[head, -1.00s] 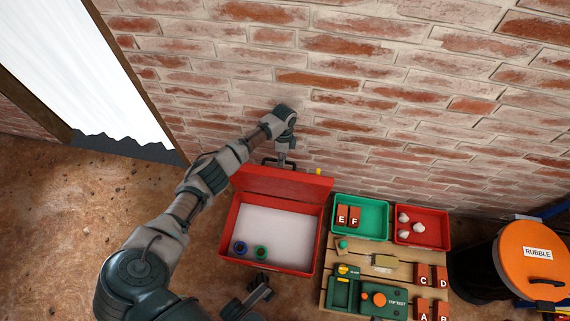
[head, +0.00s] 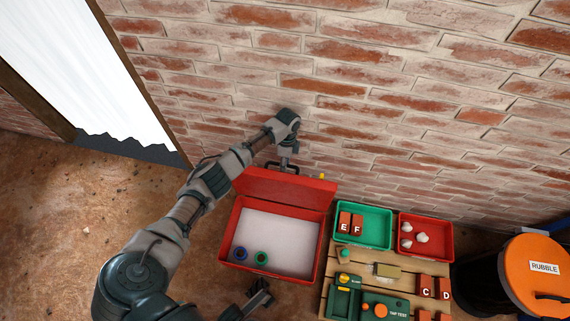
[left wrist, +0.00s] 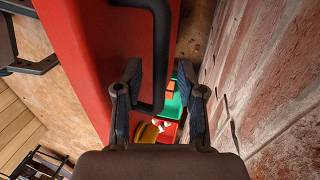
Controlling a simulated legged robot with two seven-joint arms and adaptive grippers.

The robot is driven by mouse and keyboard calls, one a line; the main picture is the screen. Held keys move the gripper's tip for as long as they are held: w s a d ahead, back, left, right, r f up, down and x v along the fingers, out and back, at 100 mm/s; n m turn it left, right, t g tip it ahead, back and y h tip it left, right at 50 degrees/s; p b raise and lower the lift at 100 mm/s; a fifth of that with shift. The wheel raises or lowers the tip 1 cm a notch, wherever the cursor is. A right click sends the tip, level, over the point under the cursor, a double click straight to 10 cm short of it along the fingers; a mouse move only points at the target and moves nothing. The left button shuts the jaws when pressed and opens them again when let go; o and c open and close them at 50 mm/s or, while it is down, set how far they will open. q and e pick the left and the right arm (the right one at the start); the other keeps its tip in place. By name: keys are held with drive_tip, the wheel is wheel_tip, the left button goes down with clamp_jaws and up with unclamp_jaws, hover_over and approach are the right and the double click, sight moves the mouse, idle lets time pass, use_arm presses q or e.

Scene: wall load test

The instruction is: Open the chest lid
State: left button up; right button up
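The red chest (head: 226,228) stands on the floor against the brick wall. Its lid (head: 285,190) is raised at the back, and the pale inside is exposed, with a blue ring (head: 240,253) and a green ring (head: 261,257) in it. My left gripper (head: 285,166) is behind the lid, by the wall. In the left wrist view its fingers (left wrist: 160,105) are apart, with the lid's black handle (left wrist: 160,50) reaching between them near the left finger; they are not closed on it. My right gripper (head: 266,292) is in front of the chest, empty, its fingers seemingly apart.
A wooden pallet-like surface (head: 360,256) right of the chest bears a green tray (head: 372,207) with bricks E and F, a red tray (head: 437,255) with pale lumps, and a green tester (head: 345,300). An orange-lidded rubble bin (head: 535,268) stands at far right. Bare floor lies left.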

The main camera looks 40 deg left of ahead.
use_arm(q)
drive_tip(key=v, duration=0.3)
drive_tip(key=s+v, duration=0.1)
drive_tip(key=v, duration=0.2)
drive_tip(key=d+v, duration=0.1)
drive_tip(key=v, duration=0.2)
drive_tip(key=shift+s+r, duration=0.3)
drive_tip(key=shift+r, duration=0.1)
